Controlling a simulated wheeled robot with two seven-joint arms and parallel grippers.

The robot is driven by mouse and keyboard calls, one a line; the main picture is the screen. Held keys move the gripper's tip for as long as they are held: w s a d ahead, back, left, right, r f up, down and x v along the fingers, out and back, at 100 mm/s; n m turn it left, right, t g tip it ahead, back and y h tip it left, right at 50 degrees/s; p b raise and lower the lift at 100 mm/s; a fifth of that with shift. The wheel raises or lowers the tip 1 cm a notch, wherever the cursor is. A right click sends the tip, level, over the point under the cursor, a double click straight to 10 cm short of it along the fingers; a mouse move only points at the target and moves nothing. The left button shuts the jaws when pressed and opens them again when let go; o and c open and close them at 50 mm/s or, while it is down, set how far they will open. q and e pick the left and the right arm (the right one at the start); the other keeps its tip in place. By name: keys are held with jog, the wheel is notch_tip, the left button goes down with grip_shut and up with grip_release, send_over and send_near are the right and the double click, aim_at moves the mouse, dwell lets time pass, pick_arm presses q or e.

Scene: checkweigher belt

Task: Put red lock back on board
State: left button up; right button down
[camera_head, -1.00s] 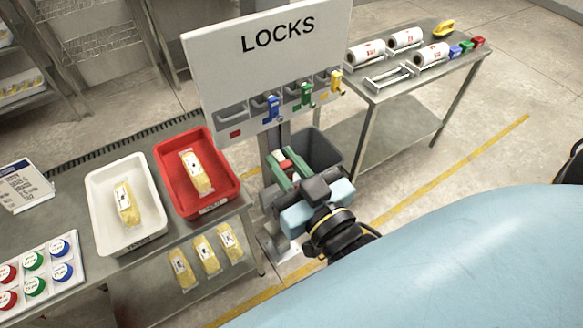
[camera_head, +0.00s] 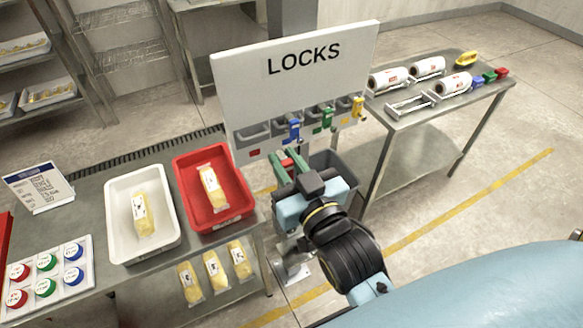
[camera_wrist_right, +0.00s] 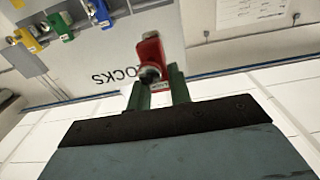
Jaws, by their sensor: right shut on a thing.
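The white LOCKS board (camera_head: 290,75) stands at the centre in the head view. A row of grey holders runs along its lower part. Blue (camera_head: 294,131), green (camera_head: 327,118) and yellow (camera_head: 358,107) locks hang there, and the leftmost holder (camera_head: 253,134), above a red label, is empty. My right gripper (camera_head: 286,165) is just in front of and below the board's lower left. It is shut on the red lock (camera_wrist_right: 152,58), which stands up between the green fingers in the wrist view. The board shows upside down there, with the lock apart from the holders. My left gripper is not in view.
A red tray (camera_head: 238,212) and a white tray (camera_head: 117,236) with yellow packs sit on the left table. A grey bin (camera_head: 340,172) stands behind my gripper. The right table holds film rolls (camera_head: 389,80) and small coloured blocks.

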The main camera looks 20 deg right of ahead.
aim_at(277, 150)
jog(key=shift+w+a+b, duration=0.1)
jog(key=shift+w+b, duration=0.3)
jog(key=shift+w, duration=2.4)
jog(key=shift+w+a+b, duration=0.15)
jog(key=shift+w+b, duration=1)
jog(key=shift+w, duration=2.9)
jog(key=shift+w+r+p, duration=0.1)
jog(key=shift+w+p, duration=0.05)
jog(key=shift+p, duration=0.45)
jog(key=shift+f+b, duration=1.5)
jog(key=shift+f, duration=0.9)
jog(key=c, duration=1.2)
grip_release()
jog(key=s+b, duration=0.1)
jog(key=s, duration=0.5)
jog(key=s+b, duration=0.1)
jog(key=s, duration=0.6)
jog(key=shift+s+d+f, duration=0.2)
